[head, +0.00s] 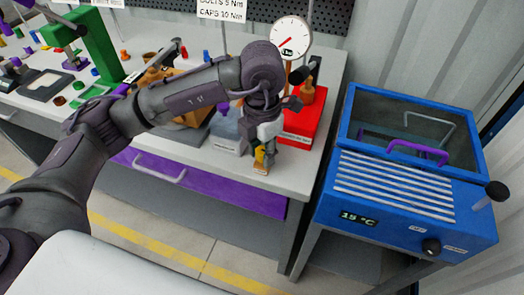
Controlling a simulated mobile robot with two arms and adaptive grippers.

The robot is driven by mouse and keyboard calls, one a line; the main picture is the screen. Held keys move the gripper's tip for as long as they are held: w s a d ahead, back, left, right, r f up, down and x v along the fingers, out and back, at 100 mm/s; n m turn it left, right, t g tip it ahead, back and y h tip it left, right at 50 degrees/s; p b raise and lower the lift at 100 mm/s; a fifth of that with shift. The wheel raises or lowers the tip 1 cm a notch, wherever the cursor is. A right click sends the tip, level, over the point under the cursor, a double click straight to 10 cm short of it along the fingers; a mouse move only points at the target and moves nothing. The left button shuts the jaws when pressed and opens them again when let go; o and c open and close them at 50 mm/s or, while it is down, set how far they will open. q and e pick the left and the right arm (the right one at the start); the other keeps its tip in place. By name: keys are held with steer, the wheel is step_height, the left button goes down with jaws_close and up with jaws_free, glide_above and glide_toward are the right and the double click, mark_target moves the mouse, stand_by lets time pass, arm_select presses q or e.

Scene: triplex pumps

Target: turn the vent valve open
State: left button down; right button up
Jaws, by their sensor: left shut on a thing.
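My left gripper (265,150) reaches over the front right corner of the workbench, pointing down. It is shut on a small brass-coloured piece (261,168) at the bench's front edge; the fingers hide much of it. A red unit (304,128) with a white label stands just right of and behind the gripper, with an orange-brown part (309,92) on top. A round white gauge (291,37) with a red needle stands behind my wrist. I cannot make out clearly which part is the vent valve. My right gripper is not in view.
A blue cabinet (392,230) with a glass lid, a purple handle (418,152), a black-knobbed lever (497,191) and a "15 °C" display stands right of the bench. A green press (98,42) and small parts occupy the bench's left. A purple drawer (215,188) is below.

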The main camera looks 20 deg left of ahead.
arm_select(q)
steer(key=c, duration=0.8)
jaws_free()
